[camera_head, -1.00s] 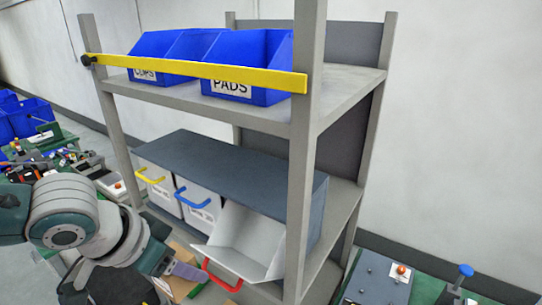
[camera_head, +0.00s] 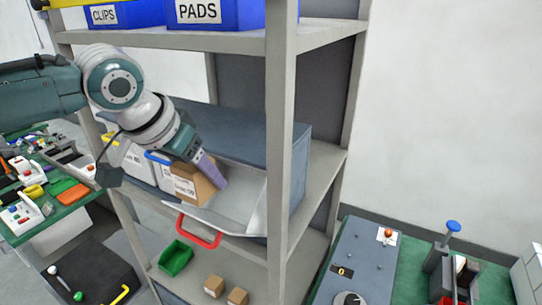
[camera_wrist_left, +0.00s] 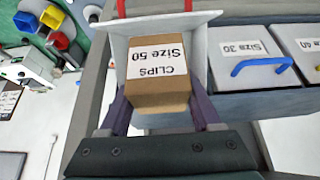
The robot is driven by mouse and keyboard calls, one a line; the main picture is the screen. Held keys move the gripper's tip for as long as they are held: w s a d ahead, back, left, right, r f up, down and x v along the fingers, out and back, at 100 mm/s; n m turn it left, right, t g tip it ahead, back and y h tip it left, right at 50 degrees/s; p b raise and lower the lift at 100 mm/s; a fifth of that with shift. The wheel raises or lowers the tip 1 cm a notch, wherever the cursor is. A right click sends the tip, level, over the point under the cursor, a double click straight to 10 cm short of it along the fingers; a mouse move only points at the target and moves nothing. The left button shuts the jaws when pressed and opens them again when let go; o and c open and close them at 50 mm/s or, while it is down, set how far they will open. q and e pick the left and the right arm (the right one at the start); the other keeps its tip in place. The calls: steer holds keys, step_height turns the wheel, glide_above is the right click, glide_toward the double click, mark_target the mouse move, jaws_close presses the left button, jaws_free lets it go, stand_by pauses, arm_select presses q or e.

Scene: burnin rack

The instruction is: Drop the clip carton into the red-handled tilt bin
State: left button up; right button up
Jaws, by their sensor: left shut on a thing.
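The clip carton (camera_head: 192,184) is a brown box with a white label. In the left wrist view the carton (camera_wrist_left: 156,100) reads "CLIPS Size 50". My left gripper (camera_head: 205,172) is shut on it, with a purple finger on each side in the wrist view (camera_wrist_left: 160,112). The red-handled tilt bin (camera_head: 238,220) is tilted open on the middle shelf, its red handle (camera_head: 198,238) at the front. The carton is over the bin's opening, at its left part; I cannot tell whether it touches the bin. My right gripper is not in view.
A closed bin with a blue handle (camera_wrist_left: 262,65) and one with a yellow handle (camera_wrist_left: 302,45) stand beside the tilt bin. A rack post (camera_head: 280,150) rises in front. Blue PADS bin (camera_head: 210,14) sits above; a green tray (camera_head: 175,258) and small cartons lie below.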

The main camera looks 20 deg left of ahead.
arm_select(q)
steer(key=shift+w+d, duration=0.1)
steer(key=shift+w, duration=0.45)
steer(key=o, duration=1.5)
